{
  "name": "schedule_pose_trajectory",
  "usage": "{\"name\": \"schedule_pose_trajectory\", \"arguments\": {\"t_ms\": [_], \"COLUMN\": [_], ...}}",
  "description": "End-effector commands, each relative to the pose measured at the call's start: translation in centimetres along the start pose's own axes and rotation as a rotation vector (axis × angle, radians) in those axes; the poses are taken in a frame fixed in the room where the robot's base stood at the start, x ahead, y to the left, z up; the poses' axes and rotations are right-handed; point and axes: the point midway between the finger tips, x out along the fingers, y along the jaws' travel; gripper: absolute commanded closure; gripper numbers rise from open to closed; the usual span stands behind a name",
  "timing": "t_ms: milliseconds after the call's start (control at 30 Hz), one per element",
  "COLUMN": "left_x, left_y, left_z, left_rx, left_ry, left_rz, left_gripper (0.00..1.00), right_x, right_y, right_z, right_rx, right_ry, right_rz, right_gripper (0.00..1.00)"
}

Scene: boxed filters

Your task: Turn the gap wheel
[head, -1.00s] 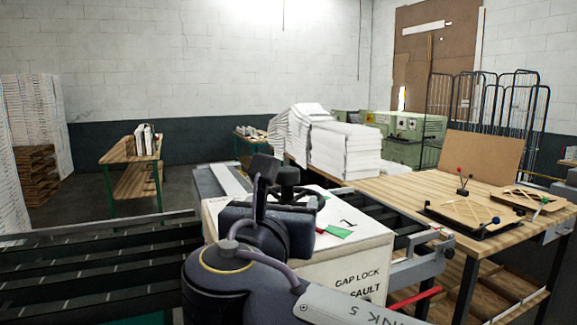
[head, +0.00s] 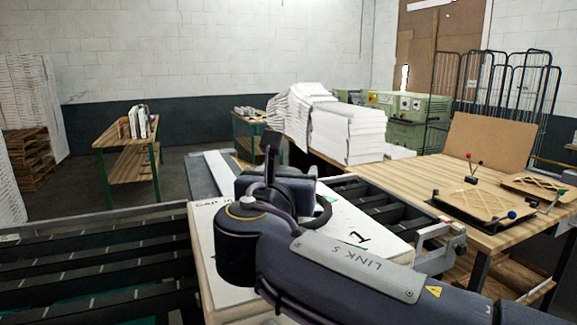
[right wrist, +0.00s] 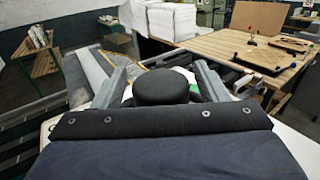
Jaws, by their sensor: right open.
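The gap wheel (head: 325,212) is a black wheel on top of a white box (head: 350,235). In the head view only part of its rim shows; my right arm and gripper hide the rest. My right gripper (head: 278,180) is over the box at the wheel. In the right wrist view my right gripper (right wrist: 162,86) is open, its two grey fingers apart on either side of a round black knob or hub (right wrist: 162,87). I cannot tell whether either finger touches it. My left gripper is out of view.
A dark slatted conveyor (head: 100,270) runs at the left, with more rollers (head: 375,200) right of the box. A wooden table (head: 440,175) with wooden frames (head: 480,203) and paper stacks (head: 345,135) stands beyond. A green-legged bench (head: 128,160) stands at the back left.

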Motion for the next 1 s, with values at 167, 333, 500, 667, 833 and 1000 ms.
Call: {"name": "schedule_pose_trajectory", "arguments": {"t_ms": [167, 333, 500, 667, 833, 1000], "left_x": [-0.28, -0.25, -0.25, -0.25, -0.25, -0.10], "left_y": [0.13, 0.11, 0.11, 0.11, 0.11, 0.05], "left_z": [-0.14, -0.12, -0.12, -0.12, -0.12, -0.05], "left_rx": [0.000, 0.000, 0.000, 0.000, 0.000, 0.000], "left_ry": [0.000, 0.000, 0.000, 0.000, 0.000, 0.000], "left_rz": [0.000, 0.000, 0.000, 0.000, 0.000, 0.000], "left_gripper": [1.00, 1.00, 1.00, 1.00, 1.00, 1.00], "right_x": [1.14, 1.20, 1.18, 1.16, 1.16, 1.29], "right_y": [-0.05, -0.03, -0.03, -0.03, -0.03, -0.61], "right_z": [0.05, 0.01, 0.00, 0.00, 0.00, -0.08], "right_rx": [0.001, 0.002, 0.002, 0.001, 0.001, 0.002], "right_ry": [0.000, 0.000, 0.000, 0.000, 0.000, 0.001], "right_rz": [-0.001, 0.000, 0.000, 0.000, 0.000, 0.007], "right_gripper": [0.33, 0.33, 0.46, 0.67, 0.89, 0.96]}}
